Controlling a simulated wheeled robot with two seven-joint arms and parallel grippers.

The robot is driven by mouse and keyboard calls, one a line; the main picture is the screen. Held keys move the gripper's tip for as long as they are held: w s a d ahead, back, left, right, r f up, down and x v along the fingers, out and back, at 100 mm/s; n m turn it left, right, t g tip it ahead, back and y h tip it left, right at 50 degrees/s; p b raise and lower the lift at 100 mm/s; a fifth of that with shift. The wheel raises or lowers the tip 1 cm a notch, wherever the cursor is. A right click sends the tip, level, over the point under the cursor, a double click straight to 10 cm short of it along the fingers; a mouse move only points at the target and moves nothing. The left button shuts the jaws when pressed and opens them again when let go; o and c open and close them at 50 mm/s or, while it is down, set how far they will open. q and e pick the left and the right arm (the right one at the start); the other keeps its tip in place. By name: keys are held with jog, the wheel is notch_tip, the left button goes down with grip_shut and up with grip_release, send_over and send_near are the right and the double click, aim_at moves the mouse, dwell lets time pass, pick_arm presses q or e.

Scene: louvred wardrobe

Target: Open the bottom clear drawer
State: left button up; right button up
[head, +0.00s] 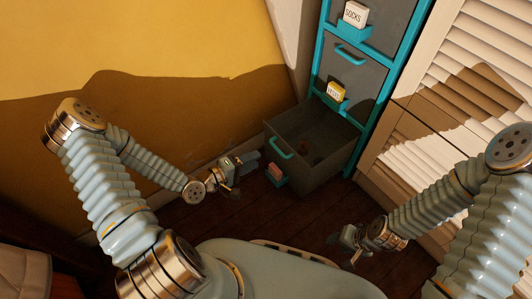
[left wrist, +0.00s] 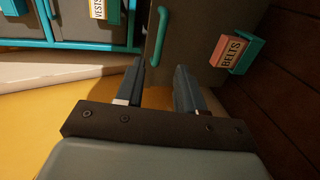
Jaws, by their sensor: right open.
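The bottom clear drawer (head: 318,172) stands pulled out of the teal-framed unit in the head view, with its inside visible from above. Its front has a teal handle (head: 281,148) and a pink label in a teal holder (head: 276,174). In the left wrist view the label reads BELTS (left wrist: 234,53) and the handle (left wrist: 158,48) lies just beyond the fingers. My left gripper (head: 247,161) is open and empty, left of the drawer front, apart from the handle. My right gripper (head: 346,238) is open and empty, low over the floor right of the drawer.
Two closed drawers above carry a yellow label (head: 336,92) and a SOCKS label (head: 354,14). A louvred wardrobe door (head: 437,165) stands to the right. A yellow wall (head: 150,45) is at left. Dark wooden floor (head: 300,215) lies clear in front of the drawer.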

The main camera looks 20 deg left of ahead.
pick_arm(q)
jog(key=v, duration=0.4)
jog(key=shift+s+a, duration=0.1)
dwell(0.3)
jog(key=s+d+f+m+g+y+p, duration=0.2)
jog(key=s+d+m+g+y+p, duration=0.3)
jog(key=s+d+m+g+p, duration=0.4)
jog(key=s+d+g, duration=0.1)
jog(key=d+g, duration=0.1)
jog(key=shift+s+g, duration=0.4)
